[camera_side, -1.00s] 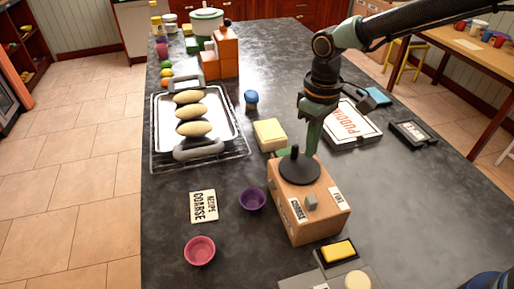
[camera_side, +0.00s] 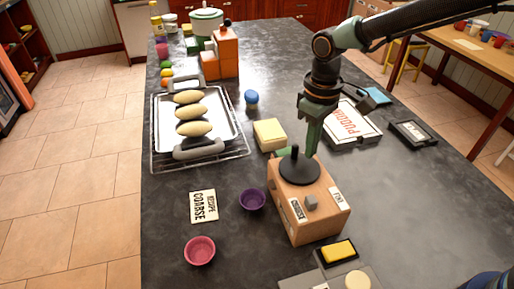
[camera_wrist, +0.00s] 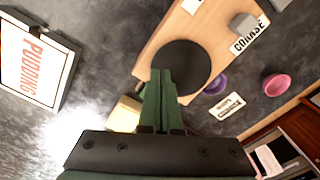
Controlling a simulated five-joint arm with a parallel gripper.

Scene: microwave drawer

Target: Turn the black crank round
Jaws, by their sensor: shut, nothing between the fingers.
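The black crank (camera_side: 300,170) is a round disc with an upright knob (camera_side: 294,151) on top of a wooden box (camera_side: 310,212) labelled COARSE and FINE. The disc also shows in the wrist view (camera_wrist: 190,62). My gripper (camera_side: 311,152) is shut and empty, pointing down at the far right side of the knob. In the wrist view its green fingertips (camera_wrist: 162,74) overlap the disc's edge. Whether they touch the knob or disc cannot be told; the knob is not clear in the wrist view.
A yellow block (camera_side: 269,134) stands just behind the box. A purple bowl (camera_side: 252,199), a pink bowl (camera_side: 200,250) and a recipe card reading COARSE (camera_side: 203,206) lie to the left. A PUDDING box (camera_side: 352,124) lies to the right.

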